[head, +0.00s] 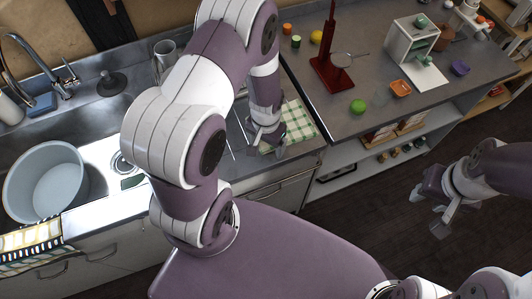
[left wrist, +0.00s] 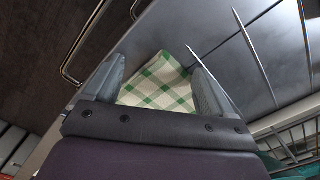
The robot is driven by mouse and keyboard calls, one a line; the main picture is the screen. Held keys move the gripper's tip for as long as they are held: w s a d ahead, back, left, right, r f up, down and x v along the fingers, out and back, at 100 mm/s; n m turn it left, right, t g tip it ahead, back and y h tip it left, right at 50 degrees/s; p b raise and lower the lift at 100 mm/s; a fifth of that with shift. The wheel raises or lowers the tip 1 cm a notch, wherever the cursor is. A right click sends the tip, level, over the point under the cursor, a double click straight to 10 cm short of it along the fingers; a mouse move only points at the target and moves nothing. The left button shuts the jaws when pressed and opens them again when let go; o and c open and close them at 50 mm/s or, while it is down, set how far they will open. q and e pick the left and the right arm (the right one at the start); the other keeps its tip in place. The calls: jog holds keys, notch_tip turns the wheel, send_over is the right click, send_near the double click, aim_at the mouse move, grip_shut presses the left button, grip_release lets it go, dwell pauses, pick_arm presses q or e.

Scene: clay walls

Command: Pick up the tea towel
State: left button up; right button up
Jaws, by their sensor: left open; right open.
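A green-and-white checked tea towel (head: 299,121) lies on the counter near its front edge, beside the corner with the darker worktop. My left gripper (head: 265,140) is at the towel's left side, pointing down, and partly covers it. In the left wrist view the towel (left wrist: 158,88) shows between the two open fingers of my left gripper (left wrist: 157,65). Whether the fingers touch the cloth I cannot tell. My right gripper (head: 441,208) is open and empty over the dark floor at the right, well away from the towel.
A sink with a grey basin (head: 45,183) and a striped cloth (head: 35,243) is at left. The dark worktop (head: 330,110) carries a red stand (head: 328,70), a green fruit (head: 358,106), an orange dish (head: 400,88) and a white box (head: 408,45). Thin rods lie beside my left gripper.

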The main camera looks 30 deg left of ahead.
pick_arm(q)
jog(key=shift+s+f, duration=0.2)
jog(key=shift+s, duration=0.05)
jog(key=shift+w, duration=0.15)
jog(key=shift+c, duration=0.6)
jog(key=c, duration=0.8)
jog(key=shift+f, duration=0.1)
grip_shut()
notch_tip(320, 180, up, 21)
jog(key=p, duration=1.9)
jog(key=shift+p, duration=0.3)
